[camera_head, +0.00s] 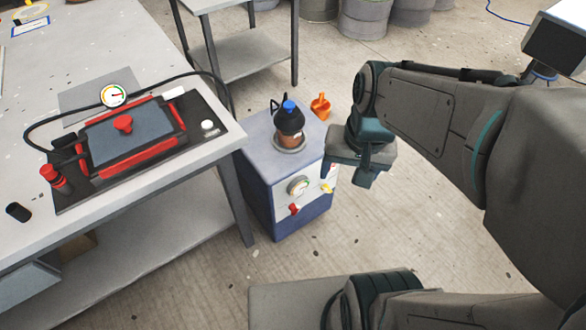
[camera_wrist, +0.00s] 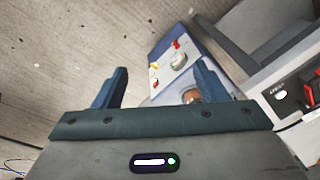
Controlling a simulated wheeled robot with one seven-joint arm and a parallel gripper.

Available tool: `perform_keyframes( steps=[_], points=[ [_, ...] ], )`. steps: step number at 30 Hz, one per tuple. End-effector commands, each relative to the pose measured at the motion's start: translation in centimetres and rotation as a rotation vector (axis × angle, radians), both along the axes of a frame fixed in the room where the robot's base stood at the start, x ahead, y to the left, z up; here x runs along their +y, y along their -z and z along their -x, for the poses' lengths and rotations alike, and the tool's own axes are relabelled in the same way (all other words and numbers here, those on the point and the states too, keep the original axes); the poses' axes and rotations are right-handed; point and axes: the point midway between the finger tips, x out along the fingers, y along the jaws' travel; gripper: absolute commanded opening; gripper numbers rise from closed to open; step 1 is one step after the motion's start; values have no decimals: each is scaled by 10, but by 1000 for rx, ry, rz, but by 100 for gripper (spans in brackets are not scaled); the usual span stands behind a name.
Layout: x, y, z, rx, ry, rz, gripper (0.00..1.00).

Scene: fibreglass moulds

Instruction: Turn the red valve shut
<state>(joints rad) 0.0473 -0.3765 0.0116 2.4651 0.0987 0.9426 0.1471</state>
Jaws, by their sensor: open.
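A small red valve handle (camera_head: 294,209) sits on the front face of a blue and white cabinet (camera_head: 257,185), below a round gauge (camera_head: 298,185). The same red handle shows in the wrist view (camera_wrist: 177,44), beyond my fingers and beside the gauge (camera_wrist: 178,61). A yellow handle (camera_head: 326,187) is on the same face, to the right. My gripper (camera_head: 366,178) is to the right of the cabinet and apart from the valve. In the wrist view my gripper (camera_wrist: 160,70) has its two fingers wide apart, with nothing between them.
The workbench (camera_head: 190,158) at left bears a red-framed mould (camera_head: 130,165) with red knobs and a hose. Grey drums (camera_head: 362,18) stand behind. Floor in front of the cabinet is clear.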

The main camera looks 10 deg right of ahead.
Motion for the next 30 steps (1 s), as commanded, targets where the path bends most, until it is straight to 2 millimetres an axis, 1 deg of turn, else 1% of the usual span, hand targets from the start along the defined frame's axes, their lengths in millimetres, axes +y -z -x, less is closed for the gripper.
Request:
perform_keyframes(
  steps=[1,3,11,19,26,30],
  points=[
    [2,28,-4,63,77,-37,66],
    [6,51,-9,147,197,-92,66],
    [21,134,-31,478,644,-273,66],
    [32,220,-61,854,1099,-423,66],
    [35,295,-89,1217,1461,-523,66],
    [33,343,-107,1460,1660,-573,66]
  ],
)
